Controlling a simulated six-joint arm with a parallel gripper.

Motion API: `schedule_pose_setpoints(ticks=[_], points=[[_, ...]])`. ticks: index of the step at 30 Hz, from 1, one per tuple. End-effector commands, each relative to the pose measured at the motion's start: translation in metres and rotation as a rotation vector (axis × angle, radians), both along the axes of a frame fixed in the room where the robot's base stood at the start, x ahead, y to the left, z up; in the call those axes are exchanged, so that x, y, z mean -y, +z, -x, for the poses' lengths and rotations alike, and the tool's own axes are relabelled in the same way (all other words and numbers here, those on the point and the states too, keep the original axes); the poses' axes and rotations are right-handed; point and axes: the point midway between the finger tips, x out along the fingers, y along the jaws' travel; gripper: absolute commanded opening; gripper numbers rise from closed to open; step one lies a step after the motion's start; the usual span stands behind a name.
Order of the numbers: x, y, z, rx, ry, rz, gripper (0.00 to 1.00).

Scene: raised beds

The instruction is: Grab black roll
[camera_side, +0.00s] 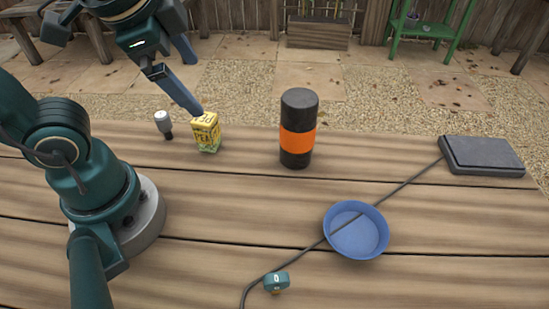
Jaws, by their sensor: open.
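The black roll (299,105) stands upright on the wooden table, right of the picture's middle at the back. It is a dark cylinder with a broad orange band around it. My gripper (195,85) is at the upper left, open and empty, above and left of the roll. One long finger reaches down close to a small yellow box; I cannot tell whether it touches it. There is a clear gap between my gripper and the roll.
The yellow box (207,132) and a small grey-topped item (163,124) stand left of the roll. A blue bowl (356,230), a cable (405,184), a dark flat slab (482,155) and a small teal item (276,282) lie on the table (200,275). Bare wood surrounds the roll.

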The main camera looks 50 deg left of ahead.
Motion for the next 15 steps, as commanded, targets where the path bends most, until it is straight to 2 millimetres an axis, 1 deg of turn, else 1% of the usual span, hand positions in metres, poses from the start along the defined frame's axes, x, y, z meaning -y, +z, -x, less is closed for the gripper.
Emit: schedule_pose_setpoints(ticks=[1,4,6,8,9,12,15], points=[[-0.002,-0.003,-0.006,-0.034,-0.116,-0.100,1.00],[-0.008,-0.006,-0.024,-0.096,-0.371,-0.334,1.00],[-0.009,-0.006,-0.040,-0.139,-0.574,-0.522,1.00],[-0.006,-0.004,-0.056,-0.172,-0.741,-0.685,1.00],[-0.002,-0.002,-0.066,-0.190,-0.842,-0.785,1.00],[0.011,0.002,-0.087,-0.226,-1.053,-1.010,1.00],[0.029,0.007,-0.105,-0.251,-1.226,-1.211,1.00]])
